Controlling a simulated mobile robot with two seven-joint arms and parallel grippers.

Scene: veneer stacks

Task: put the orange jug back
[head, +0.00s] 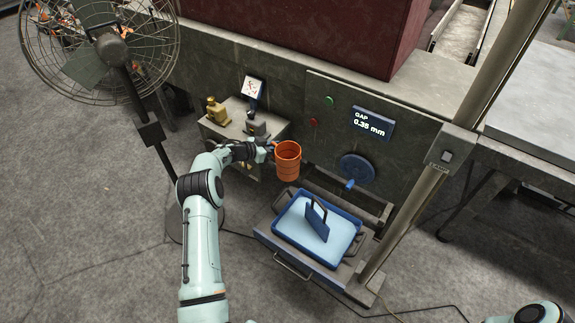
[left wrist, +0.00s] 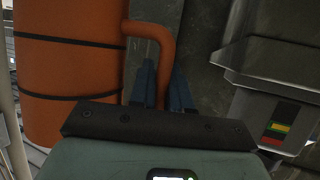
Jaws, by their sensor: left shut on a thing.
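The orange jug (head: 288,161) is in the head view, upright and held in the air between the small cabinet and the blue tray. My left gripper (head: 268,150) reaches it from the left and is shut on its handle. In the left wrist view the jug's orange body (left wrist: 70,75) with dark bands fills the left side. Its handle (left wrist: 150,30) curves down between the blue fingers of my left gripper (left wrist: 163,88). My right gripper is out of view; only a piece of my right arm shows at the bottom right of the head view.
A blue tray (head: 283,228) of pale liquid, with a blue paddle (head: 316,222) in it, sits below right of the jug. The cabinet (head: 220,131) bears small brass items. A fan (head: 108,48) stands left. A metal post (head: 408,220) and blue handwheel (head: 357,169) are right.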

